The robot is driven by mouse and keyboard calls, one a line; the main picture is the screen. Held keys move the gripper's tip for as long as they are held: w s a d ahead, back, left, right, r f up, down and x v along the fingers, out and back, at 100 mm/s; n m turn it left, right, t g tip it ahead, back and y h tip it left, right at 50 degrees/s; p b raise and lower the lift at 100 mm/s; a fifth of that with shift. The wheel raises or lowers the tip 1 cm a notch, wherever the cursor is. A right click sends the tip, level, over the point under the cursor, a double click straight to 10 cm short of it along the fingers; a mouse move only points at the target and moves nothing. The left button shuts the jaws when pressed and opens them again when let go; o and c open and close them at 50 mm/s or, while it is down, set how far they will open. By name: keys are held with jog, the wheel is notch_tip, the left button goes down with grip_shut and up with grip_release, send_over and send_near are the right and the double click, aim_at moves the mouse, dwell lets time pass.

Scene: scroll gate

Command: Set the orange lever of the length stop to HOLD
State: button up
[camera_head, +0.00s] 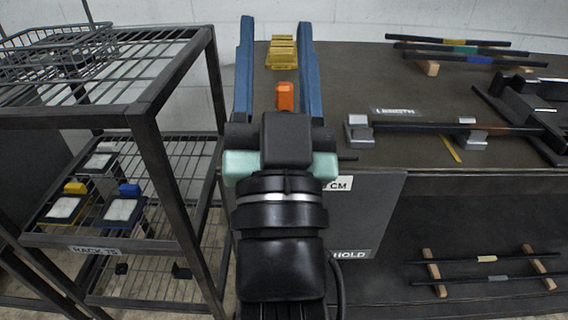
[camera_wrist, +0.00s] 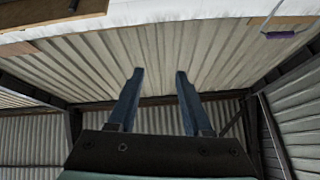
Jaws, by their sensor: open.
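An orange piece (camera_head: 286,97), which looks like the lever, shows between my gripper's fingers in the head view. Its lower end is hidden behind my gripper body, so I cannot tell its setting. A HOLD label (camera_head: 352,254) sits low on the grey front panel (camera_head: 378,210), right of my wrist. A label ending in CM (camera_head: 340,183) is higher on that panel, partly covered. My gripper (camera_head: 275,22) is open with two blue fingers, and nothing is between its tips in the wrist view (camera_wrist: 158,72). That view shows no lever.
A dark wire rack (camera_head: 150,112) stands close on the left. On the bench (camera_head: 350,75) are yellow blocks (camera_head: 282,52), a LENGTH label (camera_head: 394,112) and a dark rod in grey blocks (camera_head: 360,132). More rods (camera_head: 455,58) lie behind. Lower rods (camera_head: 487,259) sit at right.

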notch_tip(320, 180, down, 18)
jog(key=s+r+m+g+p, duration=0.1)
jog(key=s+m+g+p, duration=0.1)
jog(key=m+g+p, duration=0.15)
jog(key=s+d+f+m+g+p, duration=0.1)
jog(key=s+f+m+g+p, duration=0.2)
jog(key=s+f, duration=0.9)
jog(key=w+f, duration=0.1)
jog(key=w, duration=1.3)
jog(key=shift+w+f+n+h, duration=0.2)
jog(key=shift+f+n+h, duration=0.1)
jog(key=shift+n+h, duration=0.1)
jog(key=shift+c, duration=0.3)
grip_shut()
